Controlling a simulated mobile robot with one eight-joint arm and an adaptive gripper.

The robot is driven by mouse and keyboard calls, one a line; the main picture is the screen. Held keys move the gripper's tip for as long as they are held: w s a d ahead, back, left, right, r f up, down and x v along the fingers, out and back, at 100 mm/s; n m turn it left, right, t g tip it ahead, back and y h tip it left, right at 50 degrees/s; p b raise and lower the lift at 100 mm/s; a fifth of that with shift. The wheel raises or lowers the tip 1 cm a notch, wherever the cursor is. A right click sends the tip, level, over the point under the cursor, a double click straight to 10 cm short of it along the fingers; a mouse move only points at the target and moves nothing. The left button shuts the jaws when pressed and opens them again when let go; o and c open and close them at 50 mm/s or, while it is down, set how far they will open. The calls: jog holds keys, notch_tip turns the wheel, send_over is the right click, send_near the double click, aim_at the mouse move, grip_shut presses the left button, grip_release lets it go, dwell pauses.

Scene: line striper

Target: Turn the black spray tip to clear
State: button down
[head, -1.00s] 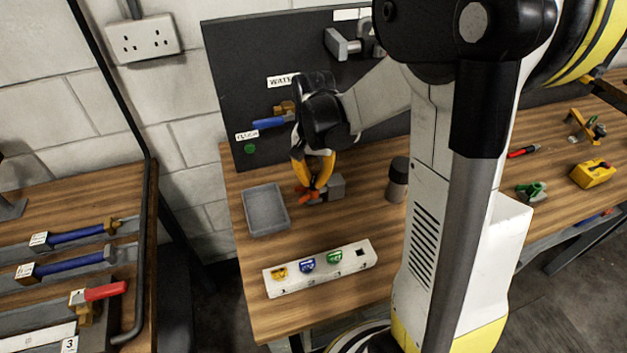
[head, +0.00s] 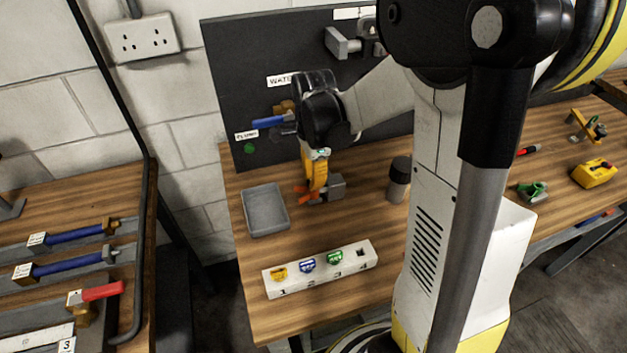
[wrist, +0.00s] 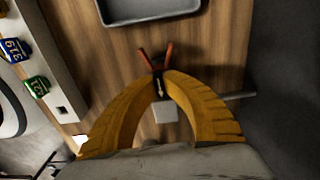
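The black spray tip (wrist: 157,76) is a small dark piece between my fingertips in the wrist view. Red-orange wings (wrist: 155,58) spread in a V just beyond it, and they also show low on the bench in the head view (head: 302,190). A grey block (head: 336,186) stands beside them. My gripper (wrist: 159,77) has its yellow fingers drawn together, with the tips against both sides of the dark piece. In the head view my gripper (head: 315,190) points down at it, and its fingers hide most of the tip. Any spray opening is too small to make out.
A grey tray (head: 265,210) lies close on the left. A white numbered rack (head: 320,268) in front holds yellow, blue and green pieces, with slot 4 empty. A dark-capped bottle (head: 398,180) stands to the right. A black panel (head: 235,80) rises behind.

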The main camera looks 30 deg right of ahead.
jog(key=c, duration=0.8)
grip_release()
jog(key=shift+c, duration=0.2)
jog(key=shift+r+p, duration=2.7)
jog(key=shift+r, duration=0.8)
